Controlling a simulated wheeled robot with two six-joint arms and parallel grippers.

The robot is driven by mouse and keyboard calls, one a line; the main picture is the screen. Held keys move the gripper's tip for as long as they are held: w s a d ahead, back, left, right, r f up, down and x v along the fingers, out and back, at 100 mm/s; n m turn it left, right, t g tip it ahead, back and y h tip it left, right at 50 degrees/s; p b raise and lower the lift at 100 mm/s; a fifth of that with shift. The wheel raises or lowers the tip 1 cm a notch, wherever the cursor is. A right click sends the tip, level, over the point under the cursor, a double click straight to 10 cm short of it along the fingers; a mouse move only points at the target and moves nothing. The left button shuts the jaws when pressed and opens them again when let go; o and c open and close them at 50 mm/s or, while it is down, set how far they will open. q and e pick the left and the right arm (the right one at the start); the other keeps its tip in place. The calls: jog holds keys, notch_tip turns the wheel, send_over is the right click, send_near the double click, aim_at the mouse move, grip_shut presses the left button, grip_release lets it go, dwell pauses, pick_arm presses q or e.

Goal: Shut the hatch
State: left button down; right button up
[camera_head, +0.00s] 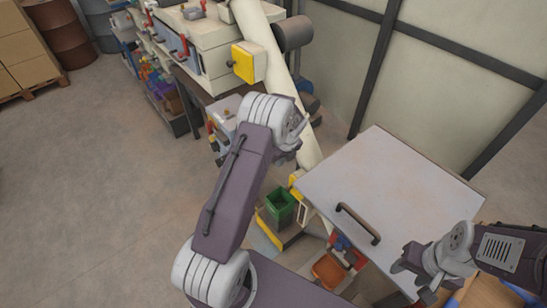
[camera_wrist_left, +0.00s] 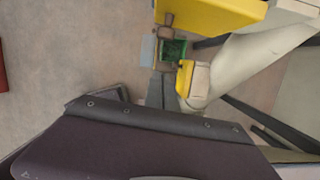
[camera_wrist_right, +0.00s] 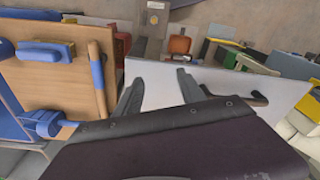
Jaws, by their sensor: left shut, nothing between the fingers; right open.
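A pale grey flat panel (camera_head: 390,185) with a dark bar handle (camera_head: 357,222), which looks like the hatch, is at the right in the head view. I cannot tell for certain whether it is open. My left gripper (camera_head: 291,143) is shut and empty, beside the slanted pale pipe and apart from the panel. In the left wrist view its fingers (camera_wrist_left: 161,92) point toward the floor. My right gripper (camera_head: 412,278) is open and empty near the panel's lower right edge. In the right wrist view the panel (camera_wrist_right: 152,72) lies beyond the open fingers (camera_wrist_right: 158,86), with the handle (camera_wrist_right: 240,96) to their right.
The slanted pipe (camera_head: 268,45) and a yellow box (camera_head: 244,63) belong to the machine at the back. A green bin (camera_head: 280,203) and an orange container (camera_head: 328,270) are low beside the panel. A wooden board (camera_wrist_right: 60,85) with blue fittings is near my right gripper. Floor at left is clear.

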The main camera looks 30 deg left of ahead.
jog(key=shift+s+r, duration=0.1)
jog(key=shift+r, duration=0.25)
pick_arm(q)
jog(key=a+f, duration=0.1)
jog(key=w+a+f, duration=0.1)
jog(key=a, duration=0.1)
jog(key=w+a+p, duration=0.1)
jog(key=shift+a+f, duration=0.15)
jog(key=shift+f, duration=0.25)
pick_arm(e)
jog(key=shift+r, duration=0.4)
pick_arm(q)
jog(key=shift+s, duration=0.1)
pick_arm(e)
jog(key=shift+s, duration=0.15)
pick_arm(q)
jog(key=shift+r, duration=0.1)
